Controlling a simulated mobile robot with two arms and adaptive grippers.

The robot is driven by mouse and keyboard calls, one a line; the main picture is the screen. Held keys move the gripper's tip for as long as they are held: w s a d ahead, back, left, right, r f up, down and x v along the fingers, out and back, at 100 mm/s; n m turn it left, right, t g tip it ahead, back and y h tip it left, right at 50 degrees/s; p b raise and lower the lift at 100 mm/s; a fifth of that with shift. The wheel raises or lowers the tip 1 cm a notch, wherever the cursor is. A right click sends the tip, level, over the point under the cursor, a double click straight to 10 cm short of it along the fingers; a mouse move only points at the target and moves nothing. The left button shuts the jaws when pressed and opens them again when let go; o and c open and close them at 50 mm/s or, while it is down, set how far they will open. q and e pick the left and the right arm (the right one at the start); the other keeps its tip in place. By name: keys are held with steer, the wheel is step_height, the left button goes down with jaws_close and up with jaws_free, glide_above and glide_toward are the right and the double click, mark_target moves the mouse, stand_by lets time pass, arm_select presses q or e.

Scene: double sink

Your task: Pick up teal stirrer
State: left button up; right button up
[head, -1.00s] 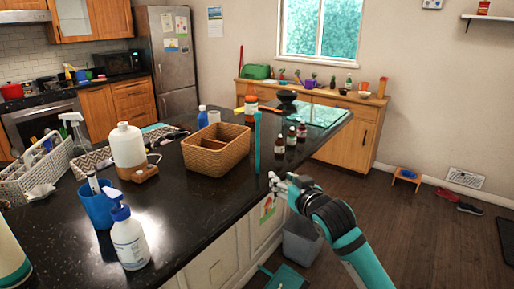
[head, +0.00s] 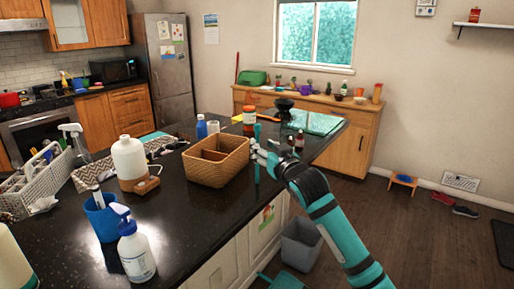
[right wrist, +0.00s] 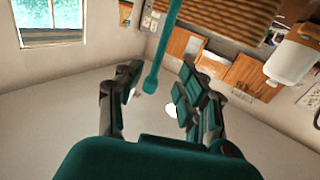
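The teal stirrer (head: 257,173) is a thin rod standing upright at the counter's edge, beside the right end of the wicker basket (head: 212,176). My right gripper (head: 263,151) is at the stirrer's mid-height in the head view and covers part of it. In the right wrist view, the stirrer (right wrist: 161,50) reaches down between the two spread fingers (right wrist: 158,95), its rounded end visible. Gaps show on both sides of it, so the gripper is open and not closed on it. What supports the stirrer is unclear. My left gripper is not in view.
Small bottles (head: 299,141) stand just behind my right gripper. An orange-capped jar (head: 249,121) and a blue bottle (head: 201,128) are behind the basket. Dark counter (head: 190,225) in front is clear.

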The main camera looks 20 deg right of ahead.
mark_target(258, 141)
steer(key=shift+w+r, duration=0.1)
steer(key=shift+w, duration=0.4)
steer(key=shift+w+a+p, duration=0.2)
steer(key=shift+w+p, duration=0.95)
steer(key=shift+w, duration=1.15)
steer(key=shift+s, duration=0.1)
steer(key=shift+c, duration=0.2)
jaws_close()
